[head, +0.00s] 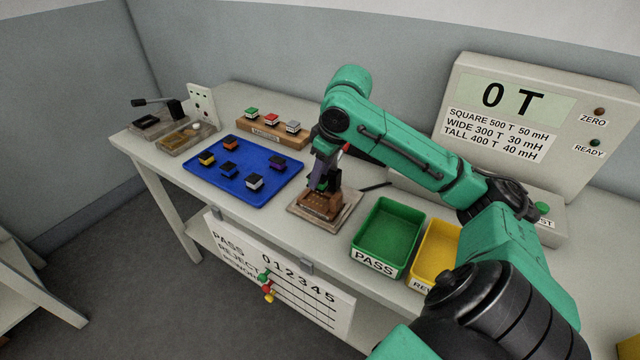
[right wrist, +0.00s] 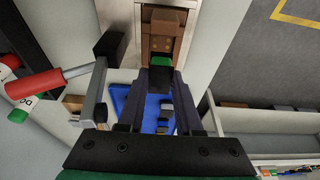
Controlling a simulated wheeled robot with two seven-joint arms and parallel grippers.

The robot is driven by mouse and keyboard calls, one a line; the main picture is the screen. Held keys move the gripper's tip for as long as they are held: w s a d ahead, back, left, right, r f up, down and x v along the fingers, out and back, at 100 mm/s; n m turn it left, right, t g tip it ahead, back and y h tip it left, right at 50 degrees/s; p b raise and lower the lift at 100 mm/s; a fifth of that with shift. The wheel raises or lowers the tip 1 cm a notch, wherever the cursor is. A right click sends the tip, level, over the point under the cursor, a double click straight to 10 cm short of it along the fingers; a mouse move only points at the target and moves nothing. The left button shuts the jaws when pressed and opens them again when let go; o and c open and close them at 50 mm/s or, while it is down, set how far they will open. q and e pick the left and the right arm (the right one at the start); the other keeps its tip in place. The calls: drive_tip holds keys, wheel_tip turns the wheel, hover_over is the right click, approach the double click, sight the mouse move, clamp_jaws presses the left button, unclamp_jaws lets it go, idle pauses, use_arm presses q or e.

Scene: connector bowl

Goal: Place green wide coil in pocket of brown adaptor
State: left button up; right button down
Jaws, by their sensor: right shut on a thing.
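The brown adaptor (head: 322,203) stands on a light base plate (head: 299,212) in the middle of the table. It also shows in the right wrist view (right wrist: 162,28), straight ahead of the fingers. My right gripper (head: 328,182) is over the adaptor, fingers pointing down. In the right wrist view, my right gripper (right wrist: 160,72) is shut on the green wide coil (right wrist: 159,60), whose green top shows between the fingertips. The coil is at the near edge of the adaptor in that view. I cannot tell whether it is in the pocket. My left gripper is not in view.
A blue tray (head: 215,187) with several coils lies left. A wooden rack (head: 259,137) with three coils stands behind it. A green PASS bin (head: 366,240) and a yellow bin (head: 432,258) stand right of the adaptor. A meter (head: 508,107) reading 0 T stands at back right.

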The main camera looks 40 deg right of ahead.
sight(319, 187)
drive_tip(key=x, duration=0.3)
drive_tip(key=shift+s+f, duration=0.3)
drive_tip(key=shift+f, duration=0.05)
drive_tip(key=shift+d+f, duration=0.1)
drive_tip(key=shift+f, duration=0.05)
drive_tip(key=c, duration=0.6)
unclamp_jaws()
drive_tip(key=shift+f, duration=0.1)
drive_tip(key=p+v, duration=0.1)
drive_tip(key=v, duration=1.1)
drive_tip(key=shift+r, duration=0.2)
